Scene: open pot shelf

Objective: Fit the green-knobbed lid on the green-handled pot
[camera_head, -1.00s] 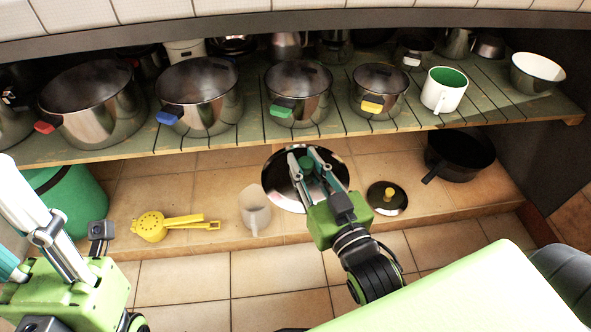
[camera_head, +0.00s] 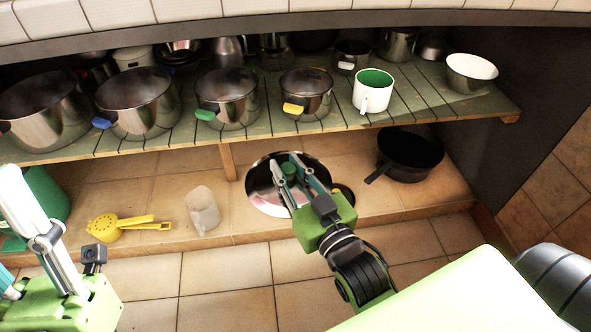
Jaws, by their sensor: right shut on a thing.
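The green-handled pot (camera_head: 228,102) stands on the slatted shelf, between the blue-handled and yellow-handled pots. Its green handle faces me and its top looks dark. My right gripper (camera_head: 289,172) is shut on the green knob of the shiny round lid (camera_head: 262,190). The lid is below the shelf, to the lower right of the green-handled pot and apart from it. The gripper's fingers hide part of the lid.
The shelf (camera_head: 440,110) has a front edge above the lid. The blue-handled pot (camera_head: 138,105), yellow-handled pot (camera_head: 306,95) and white mug (camera_head: 373,92) stand along it. Below are a black pan (camera_head: 408,155), a clear jug (camera_head: 203,212) and a yellow strainer (camera_head: 103,229).

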